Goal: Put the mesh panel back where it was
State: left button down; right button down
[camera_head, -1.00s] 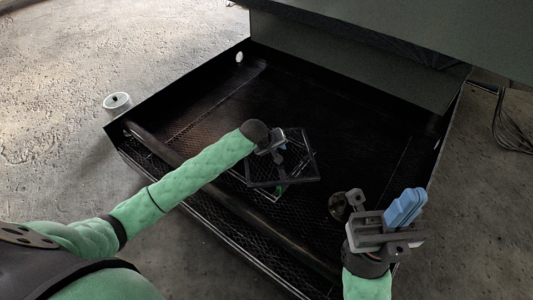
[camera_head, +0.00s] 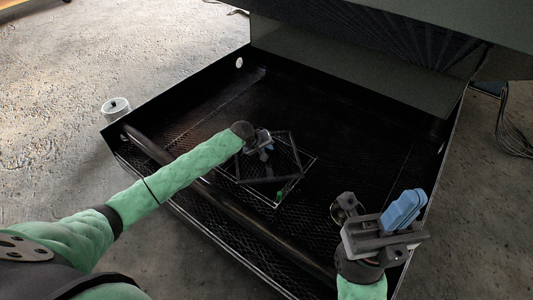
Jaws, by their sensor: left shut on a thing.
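The mesh panel (camera_head: 290,152) is a small dark framed square inside the black enclosure (camera_head: 190,110). My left gripper (camera_head: 266,150) is shut on it near its left side and holds it tilted. Just below and to the right is a light-edged square outline (camera_head: 297,181) in the mesh floor, with a small green spot (camera_head: 281,194) inside it. The panel partly overlaps this outline, and I cannot tell whether they touch. My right gripper (camera_head: 404,210) is over the enclosure's front right, with a blue part at its fingers. I cannot tell whether its jaws are open.
A dark bar (camera_head: 240,215) runs across the front of the enclosure. A large dark lid (camera_head: 360,65) stands at the back. A white round can (camera_head: 115,108) is on the concrete floor at left, and cables (camera_head: 513,135) lie at right.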

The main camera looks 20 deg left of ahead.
pick_arm(q)
jog(key=shift+f, duration=0.8)
jog(key=shift+f+b, duration=0.25)
jog(key=shift+b, duration=0.05)
jog(key=shift+f+p, duration=0.45)
jog(key=shift+p, duration=0.05)
jog(key=c, duration=1.5)
grip_release()
jog(key=shift+f, duration=0.15)
jog(key=shift+o, duration=0.2)
